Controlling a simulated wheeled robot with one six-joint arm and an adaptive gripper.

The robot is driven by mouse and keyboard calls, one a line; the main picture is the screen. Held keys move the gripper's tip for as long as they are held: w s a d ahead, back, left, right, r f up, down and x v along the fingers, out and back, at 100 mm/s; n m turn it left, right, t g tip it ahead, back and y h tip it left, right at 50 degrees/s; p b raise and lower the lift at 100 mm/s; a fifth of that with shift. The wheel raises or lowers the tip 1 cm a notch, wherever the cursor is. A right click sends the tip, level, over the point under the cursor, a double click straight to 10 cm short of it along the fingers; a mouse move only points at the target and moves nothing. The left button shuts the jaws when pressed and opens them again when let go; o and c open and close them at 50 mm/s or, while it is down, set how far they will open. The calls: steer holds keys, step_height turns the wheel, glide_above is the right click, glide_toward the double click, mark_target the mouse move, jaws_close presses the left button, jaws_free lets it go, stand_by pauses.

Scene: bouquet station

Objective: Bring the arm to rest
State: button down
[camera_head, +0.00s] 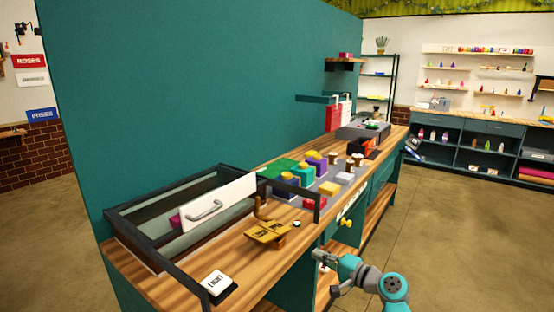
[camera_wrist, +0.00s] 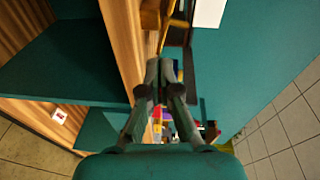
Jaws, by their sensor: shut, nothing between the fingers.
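My gripper (camera_head: 320,256) is in front of the wooden workbench (camera_head: 140,268), beside its teal cabinet front, low in the head view. My arm reaches to it from the lower right. In the wrist view my gripper (camera_wrist: 161,68) shows its two dark fingers drawn together with nothing between them. The bench's wooden edge lies just left of the fingers there. The gripper seems apart from the bench, though the gap is hard to judge.
The bench carries an open-topped dark frame (camera_head: 125,212) with a white handled panel (camera_head: 218,200), a brass-coloured stand (camera_head: 268,233), a white light switch (camera_head: 217,283) and several coloured blocks. A teal wall (camera_head: 200,90) stands behind. Open floor (camera_head: 450,235) lies to the right.

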steer(key=s+d+f+t+h, duration=0.15)
steer(key=s+f+h, duration=0.55)
steer(key=s+f, duration=1.65)
steer(key=s+d+n+h, duration=0.2)
steer(key=s, duration=1.2)
steer(key=s+d+n+h, duration=0.1)
steer(key=s+d+h, duration=0.15)
steer(key=s, duration=1.05)
steer(key=s+r+n+t, duration=0.1)
steer(key=s+r+n, duration=0.4)
steer(key=s+r, duration=1)
steer(key=shift+a+r+h, duration=0.2)
steer(key=shift+a+h, duration=0.05)
steer(key=shift+h, duration=0.1)
steer(key=shift+t, duration=0.25)
